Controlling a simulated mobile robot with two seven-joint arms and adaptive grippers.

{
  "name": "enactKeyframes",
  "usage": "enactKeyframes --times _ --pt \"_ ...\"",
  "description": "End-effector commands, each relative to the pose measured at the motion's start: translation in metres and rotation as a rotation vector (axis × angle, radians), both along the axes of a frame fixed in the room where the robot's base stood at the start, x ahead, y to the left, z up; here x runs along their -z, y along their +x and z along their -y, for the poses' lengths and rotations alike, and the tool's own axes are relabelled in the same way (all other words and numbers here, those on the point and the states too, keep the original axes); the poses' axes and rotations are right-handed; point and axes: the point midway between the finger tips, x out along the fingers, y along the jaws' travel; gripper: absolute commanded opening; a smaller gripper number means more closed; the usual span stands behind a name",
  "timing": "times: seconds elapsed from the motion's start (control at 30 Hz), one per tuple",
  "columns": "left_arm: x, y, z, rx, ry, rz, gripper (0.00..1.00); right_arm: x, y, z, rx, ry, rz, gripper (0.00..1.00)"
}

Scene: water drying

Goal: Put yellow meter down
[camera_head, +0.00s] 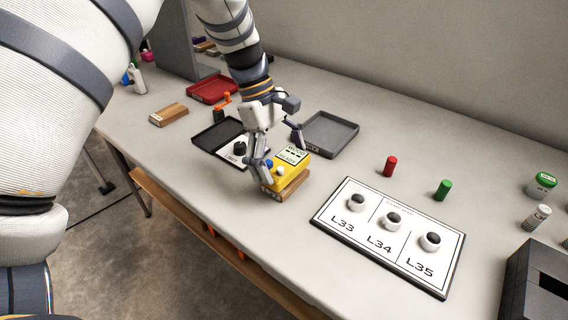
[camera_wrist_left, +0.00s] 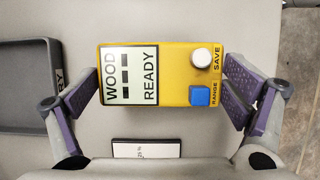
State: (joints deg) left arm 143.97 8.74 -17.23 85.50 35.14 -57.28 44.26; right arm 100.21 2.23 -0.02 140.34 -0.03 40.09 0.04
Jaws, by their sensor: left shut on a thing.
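The yellow meter (camera_head: 288,180) is in my left gripper (camera_head: 284,163), whose fingers close on its two opposite ends. In the left wrist view the meter (camera_wrist_left: 178,75) lies between the fingers (camera_wrist_left: 162,80), its screen reading "WOOD" and "READY", with a white SAVE button and a blue RANGE button. In the head view a wooden block (camera_head: 290,192) shows directly under the meter near the table's front edge. I cannot tell whether the meter touches it. My right gripper is not in view.
A white board (camera_head: 362,238) labelled L33, L34 and L35 bears three dark-topped knobs. A grey tray (camera_head: 350,126), a black tray (camera_head: 204,138) and a red tray (camera_head: 207,93) stand behind and left. Red (camera_head: 390,166) and green (camera_head: 442,190) cylinders stand right. Another wooden block (camera_head: 168,115) lies left.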

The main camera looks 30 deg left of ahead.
Motion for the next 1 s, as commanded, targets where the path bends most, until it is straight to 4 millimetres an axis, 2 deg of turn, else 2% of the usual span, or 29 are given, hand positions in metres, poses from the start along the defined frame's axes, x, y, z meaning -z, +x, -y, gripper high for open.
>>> enactKeyframes --times 0.03,0.07,0.4,0.43,0.47,0.83,0.93,1.0 --pt "0.011 -0.001 0.0 -0.002 -0.001 -0.005 0.51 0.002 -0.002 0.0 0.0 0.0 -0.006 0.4" --pt "0.014 -0.001 0.0 -0.002 -0.001 -0.003 0.51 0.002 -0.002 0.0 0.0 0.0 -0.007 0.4" --pt "0.017 0.0 0.0 0.0 -0.001 0.001 0.51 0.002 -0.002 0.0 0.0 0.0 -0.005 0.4" --pt "0.017 -0.001 0.0 0.0 0.0 0.001 0.95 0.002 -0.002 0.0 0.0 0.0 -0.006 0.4" --pt "0.017 0.0 0.0 0.0 0.0 0.001 1.0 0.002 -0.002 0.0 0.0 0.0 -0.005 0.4" --pt "0.013 0.0 0.0 -0.001 0.001 0.002 1.0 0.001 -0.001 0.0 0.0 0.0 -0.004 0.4" --pt "-0.003 0.001 -0.007 -0.002 0.001 0.006 1.0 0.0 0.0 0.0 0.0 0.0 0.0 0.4" --pt "-0.021 0.001 -0.014 -0.001 0.0 0.007 1.0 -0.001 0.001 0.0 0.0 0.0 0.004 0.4"
